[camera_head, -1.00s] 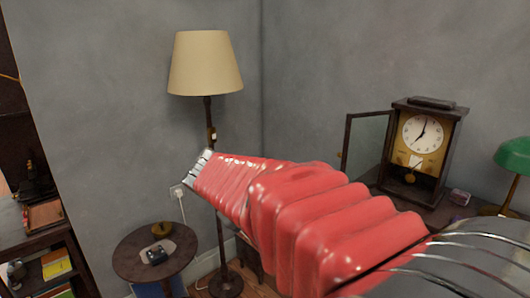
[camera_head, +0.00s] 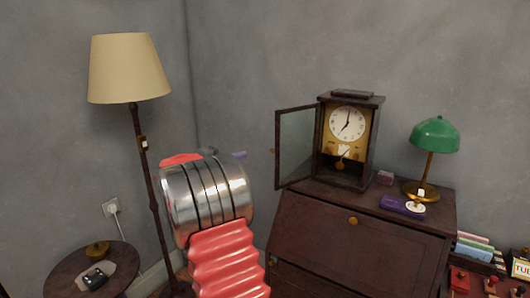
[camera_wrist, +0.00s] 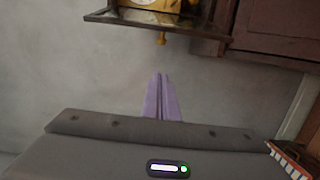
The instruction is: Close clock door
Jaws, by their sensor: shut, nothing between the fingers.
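The clock (camera_head: 347,177) is a dark wooden case with a white dial and a brass pendulum, standing on a dark desk. Its glazed door (camera_head: 296,147) is swung wide open to the left. In the wrist view, the door's dark frame (camera_wrist: 190,24) crosses the top, with a small brass knob (camera_wrist: 161,39) on it. My gripper (camera_wrist: 161,76) has purple fingers pressed together, empty, pointing toward the knob and apart from it. In the head view, my arm largely hides the gripper; only a bit of purple (camera_head: 239,155) shows left of the door.
The slanted-front desk (camera_head: 330,230) carries a green lamp (camera_head: 435,135), a purple box (camera_head: 397,206) and a small pink box (camera_head: 385,178). A floor lamp (camera_head: 130,68) and a round side table (camera_head: 62,272) stand left. Bare wall lies behind my arm.

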